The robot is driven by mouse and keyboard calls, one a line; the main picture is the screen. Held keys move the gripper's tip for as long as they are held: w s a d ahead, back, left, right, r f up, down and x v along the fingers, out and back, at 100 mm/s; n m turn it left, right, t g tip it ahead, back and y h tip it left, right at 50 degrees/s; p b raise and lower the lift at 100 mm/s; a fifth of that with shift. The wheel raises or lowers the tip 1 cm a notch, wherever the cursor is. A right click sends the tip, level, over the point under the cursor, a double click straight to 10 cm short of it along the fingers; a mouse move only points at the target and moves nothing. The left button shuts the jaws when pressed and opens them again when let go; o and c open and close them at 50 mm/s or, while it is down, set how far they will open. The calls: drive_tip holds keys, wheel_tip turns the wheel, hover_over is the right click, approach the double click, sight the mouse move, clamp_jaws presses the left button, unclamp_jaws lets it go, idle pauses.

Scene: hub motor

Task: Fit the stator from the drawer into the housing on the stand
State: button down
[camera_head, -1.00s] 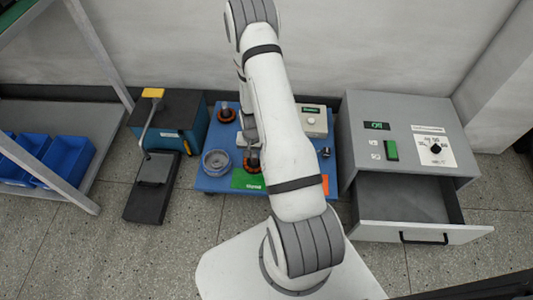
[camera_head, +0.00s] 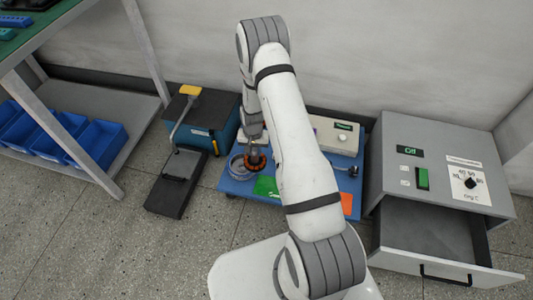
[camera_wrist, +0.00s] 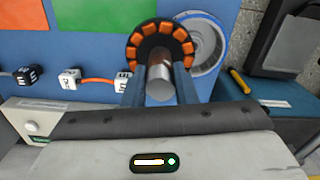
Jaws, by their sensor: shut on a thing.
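The stator (camera_wrist: 131,55), a dark ring with orange coils around a metal shaft, is held in my gripper (camera_wrist: 158,78), which is shut on the shaft. In the head view the stator (camera_head: 255,161) hangs from my gripper (camera_head: 254,147) over the blue stand. The housing (camera_head: 237,169), a round grey open cup, is just left of the stator and partly covered by it. In the wrist view the housing (camera_wrist: 221,42) is right of and behind the stator. The stator is beside the housing's middle, not inside it; the height gap cannot be told.
The blue stand (camera_head: 232,187) bears a green card (camera_head: 266,186), an orange card (camera_head: 346,203) and a beige box (camera_head: 335,138). Cable connectors (camera_wrist: 70,78) lie near the stator. A grey cabinet's open drawer (camera_head: 428,240) looks empty at right. A black-and-blue press (camera_head: 175,180) stands left.

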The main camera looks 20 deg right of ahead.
drive_tip(key=w+a+f+n+b, duration=0.1)
drive_tip(key=w+a+f+b, duration=0.2)
drive_tip(key=w+a, duration=0.1)
drive_tip(key=shift+w+a, duration=0.25)
drive_tip(key=shift+w, duration=0.2)
idle(0.8)
drive_tip(key=shift+f+b, duration=0.8)
drive_tip(key=shift+f, duration=0.15)
drive_tip(key=shift+s, duration=0.1)
drive_tip(key=shift+f+b, duration=0.5)
drive_tip(key=shift+f, duration=0.25)
drive_tip(key=shift+f+b, duration=0.45)
drive_tip(key=shift+f, duration=0.1)
